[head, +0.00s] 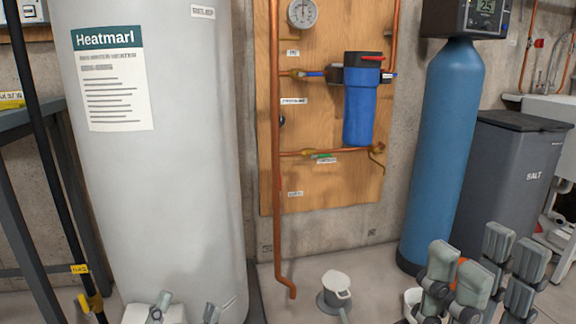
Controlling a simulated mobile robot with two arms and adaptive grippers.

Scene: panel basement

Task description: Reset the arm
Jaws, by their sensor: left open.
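My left gripper (186,308) shows at the bottom edge, in front of the foot of the grey tank. Only the tips of its fingers are in the picture, and they are apart with nothing between them. My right gripper (487,272) is at the bottom right, in front of the blue cylinder and the salt bin. Its grey finger parts point up and overlap, so its opening is unclear. I see no object held in it. Most of both arms is out of view.
A tall grey tank (195,180) stands at left beside a dark frame (25,240). A copper pipe (277,200) and a blue filter (360,112) are on a wooden panel (330,190). The blue cylinder (440,150) and salt bin (505,180) stand right. A white-capped fitting (336,284) is on the floor.

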